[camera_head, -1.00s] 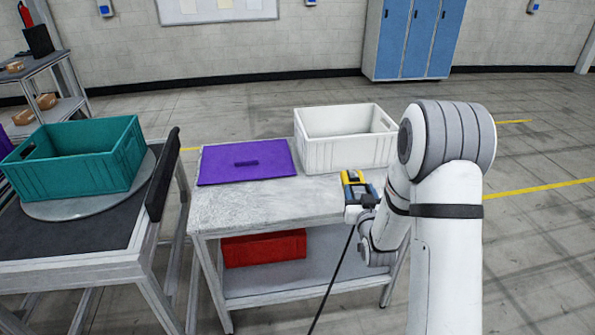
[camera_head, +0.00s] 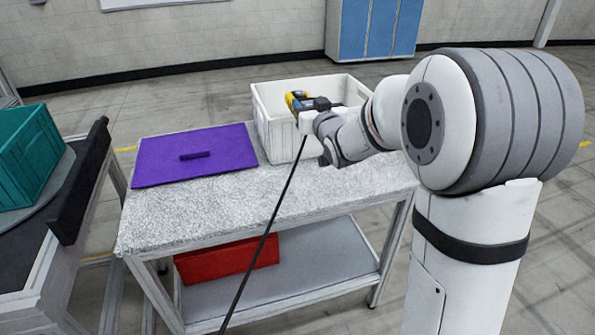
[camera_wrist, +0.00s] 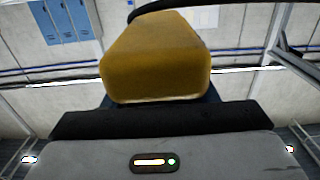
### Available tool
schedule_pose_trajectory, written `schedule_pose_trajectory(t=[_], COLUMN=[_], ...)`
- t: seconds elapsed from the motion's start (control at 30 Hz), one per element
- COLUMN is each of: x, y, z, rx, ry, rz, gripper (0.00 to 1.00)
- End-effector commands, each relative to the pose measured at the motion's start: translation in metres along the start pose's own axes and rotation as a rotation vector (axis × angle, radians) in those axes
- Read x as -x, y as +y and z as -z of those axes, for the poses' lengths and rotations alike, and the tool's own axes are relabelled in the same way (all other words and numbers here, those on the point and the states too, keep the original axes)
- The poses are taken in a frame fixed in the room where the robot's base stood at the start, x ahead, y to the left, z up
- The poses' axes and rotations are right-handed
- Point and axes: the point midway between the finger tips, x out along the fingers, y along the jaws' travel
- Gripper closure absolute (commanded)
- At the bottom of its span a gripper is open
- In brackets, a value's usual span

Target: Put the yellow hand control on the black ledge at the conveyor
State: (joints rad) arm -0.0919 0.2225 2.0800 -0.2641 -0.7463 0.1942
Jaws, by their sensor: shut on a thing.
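The yellow hand control (camera_head: 292,103) is held in my gripper (camera_head: 304,103), in front of the white crate's opening in the head view. In the wrist view the hand control (camera_wrist: 157,62) fills the upper middle, close against the dark jaw part of my gripper (camera_wrist: 155,104). My gripper is shut on it. A dark cable hangs down from the gripper area. The black ledge (camera_head: 80,180) runs along the conveyor's near side at the left of the head view, apart from my gripper. The fingertips are mostly hidden by the hand control.
A speckled grey bench (camera_head: 220,212) carries a purple lid (camera_head: 196,148) and a white crate (camera_head: 268,138). A red crate (camera_head: 228,262) sits on its lower shelf. A teal crate (camera_head: 22,160) stands on the conveyor's turntable. A gap separates bench and conveyor.

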Motion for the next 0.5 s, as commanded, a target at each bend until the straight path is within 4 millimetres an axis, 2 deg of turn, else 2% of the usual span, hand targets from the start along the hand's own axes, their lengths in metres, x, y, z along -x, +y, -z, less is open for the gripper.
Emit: schedule_pose_trajectory(t=[0.03,0.1,0.5], x=[-0.001,-0.001,-0.001], y=[-0.001,-0.002,-0.003], z=[-0.016,-0.034,-0.141], rx=[-0.001,-0.001,0.0], ry=[-0.004,-0.003,-0.003], rz=[0.002,0.003,0.004], gripper=[0.81,0.81,0.81])
